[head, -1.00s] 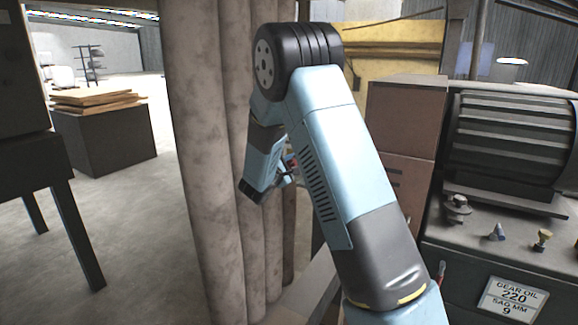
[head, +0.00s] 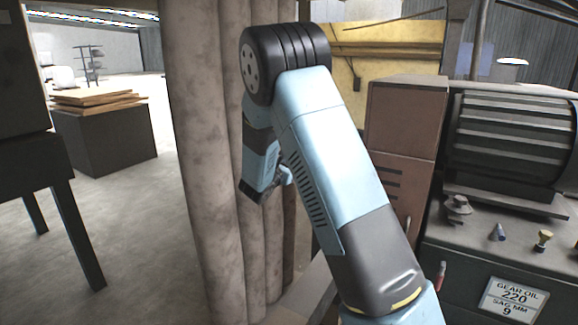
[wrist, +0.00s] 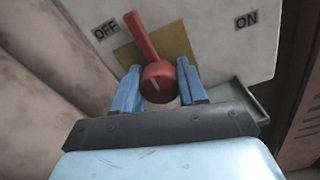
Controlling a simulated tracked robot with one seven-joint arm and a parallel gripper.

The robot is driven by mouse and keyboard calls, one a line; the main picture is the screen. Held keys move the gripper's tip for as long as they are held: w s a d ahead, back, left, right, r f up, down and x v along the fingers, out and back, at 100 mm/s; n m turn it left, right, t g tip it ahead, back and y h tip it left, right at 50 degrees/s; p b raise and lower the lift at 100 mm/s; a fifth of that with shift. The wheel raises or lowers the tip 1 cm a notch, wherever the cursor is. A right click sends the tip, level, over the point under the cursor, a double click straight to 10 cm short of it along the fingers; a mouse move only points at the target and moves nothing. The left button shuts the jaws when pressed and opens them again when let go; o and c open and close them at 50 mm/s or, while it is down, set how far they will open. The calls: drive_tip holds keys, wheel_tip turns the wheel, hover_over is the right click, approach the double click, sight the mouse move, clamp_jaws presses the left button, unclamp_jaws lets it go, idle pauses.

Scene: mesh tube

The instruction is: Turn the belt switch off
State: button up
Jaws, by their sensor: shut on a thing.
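The red belt switch (wrist: 157,80) sits on a yellow plate on a pale panel (wrist: 205,30) in the wrist view. Its lever points up and left, toward the OFF label (wrist: 104,31) and away from the ON label (wrist: 246,19). My gripper (wrist: 158,67) has one blue finger on each side of the round red hub and is shut on it. In the head view my forearm hides the switch, and the gripper is mostly hidden too.
Thick grey columns (head: 200,150) stand close to the left of my arm. A brown cabinet (head: 402,130) and a machine with a ribbed motor (head: 515,140) stand to the right. A grey ledge (wrist: 240,92) lies just right of the fingers. Open floor lies at far left.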

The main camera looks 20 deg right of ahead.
drive_tip(key=shift+d+r, duration=0.2)
drive_tip(key=shift+d, duration=0.1)
drive_tip(key=o, duration=1.1)
drive_tip(key=shift+a, duration=0.15)
drive_tip(key=shift+c, duration=0.2)
drive_tip(key=shift+f, duration=0.1)
drive_tip(key=shift+a, duration=0.15)
drive_tip(key=v, duration=1.3)
drive_tip(key=shift+s+a, duration=0.15)
drive_tip(key=shift+s, duration=0.05)
